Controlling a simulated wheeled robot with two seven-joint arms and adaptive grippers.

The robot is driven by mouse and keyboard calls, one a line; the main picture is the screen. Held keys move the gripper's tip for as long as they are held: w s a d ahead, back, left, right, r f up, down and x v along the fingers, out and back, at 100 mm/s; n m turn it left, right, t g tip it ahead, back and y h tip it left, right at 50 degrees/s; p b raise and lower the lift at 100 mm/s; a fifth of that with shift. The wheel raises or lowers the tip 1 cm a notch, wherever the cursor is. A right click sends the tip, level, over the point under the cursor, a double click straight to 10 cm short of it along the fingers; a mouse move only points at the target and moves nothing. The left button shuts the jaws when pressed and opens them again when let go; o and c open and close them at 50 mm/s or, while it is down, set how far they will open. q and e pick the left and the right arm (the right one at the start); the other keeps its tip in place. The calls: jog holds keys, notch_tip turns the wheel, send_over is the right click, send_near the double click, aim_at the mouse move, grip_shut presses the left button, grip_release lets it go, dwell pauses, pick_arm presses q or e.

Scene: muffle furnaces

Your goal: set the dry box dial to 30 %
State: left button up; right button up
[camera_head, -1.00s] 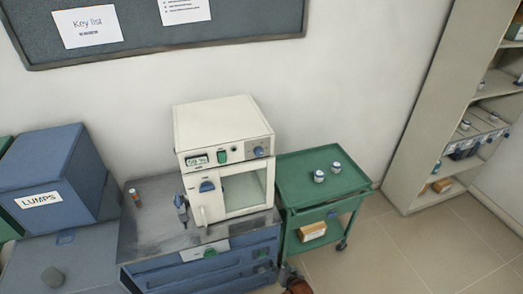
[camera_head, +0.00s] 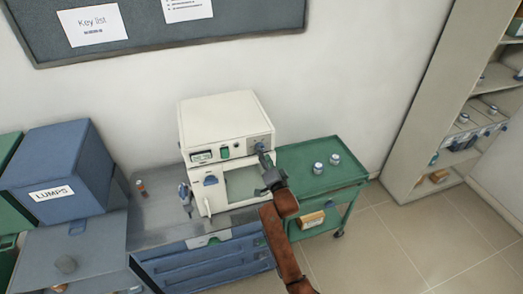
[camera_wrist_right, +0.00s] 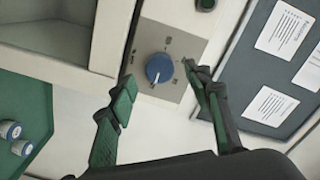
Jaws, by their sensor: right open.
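The dry box (camera_head: 225,118) is a white cabinet with a windowed door, standing on the grey bench top. Its blue dial (camera_wrist_right: 159,68) sits on a grey marked plate in the right wrist view; the scale marks are too small to read. The display (camera_head: 202,156) is at the left of the panel, its digits not legible. My right gripper (camera_head: 265,162) reaches up to the dial in the head view. In the wrist view the open right gripper (camera_wrist_right: 160,82) has a finger on each side of the dial, apart from it. My left gripper is out of view.
A green cart (camera_head: 340,178) with two small jars (camera_head: 318,168) stands right of the dry box. A green switch (camera_head: 225,152) is on the panel. A blue LUMPS bin (camera_head: 60,170) is at left, a shelf (camera_head: 440,110) at right.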

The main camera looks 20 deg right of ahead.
jog(key=shift+w, duration=1.65)
jog(key=shift+c, duration=0.5)
jog(key=c, duration=1)
jog(key=shift+c, duration=0.2)
jog(key=shift+n, duration=0.4)
jog(key=n, duration=1)
jog(key=shift+n, duration=0.4)
